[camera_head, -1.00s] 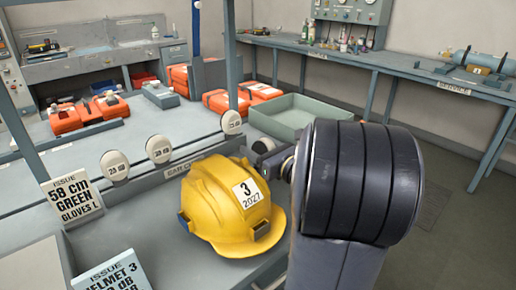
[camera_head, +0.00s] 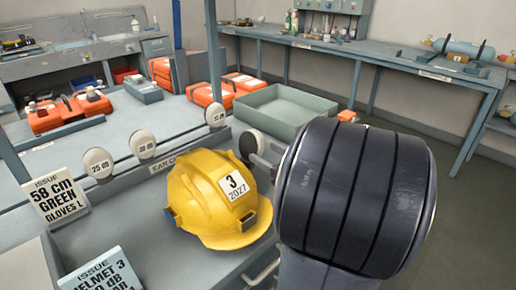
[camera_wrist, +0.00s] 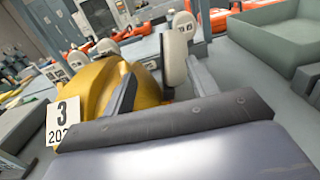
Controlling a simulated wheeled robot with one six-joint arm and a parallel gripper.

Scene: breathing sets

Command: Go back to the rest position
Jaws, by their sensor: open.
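My gripper (camera_wrist: 161,70) shows in the wrist view with its two fingers apart. No object is clearly held between them. The yellow helmet (camera_head: 215,200), marked 3 and 2027, sits on the grey bench to the left of my arm in the head view. In the wrist view the helmet (camera_wrist: 108,88) is behind and left of the left finger. A pale ear cup (camera_wrist: 174,62) shows beyond the gap between the fingers; whether it touches them cannot be told.
Round white ear cups (camera_head: 143,144) line the bench behind the helmet. Issue cards (camera_head: 56,199) stand at the left front. A green-grey tray (camera_head: 285,108) and orange cases (camera_head: 210,93) lie farther back. A long side bench (camera_head: 400,62) runs along the wall, with open floor before it.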

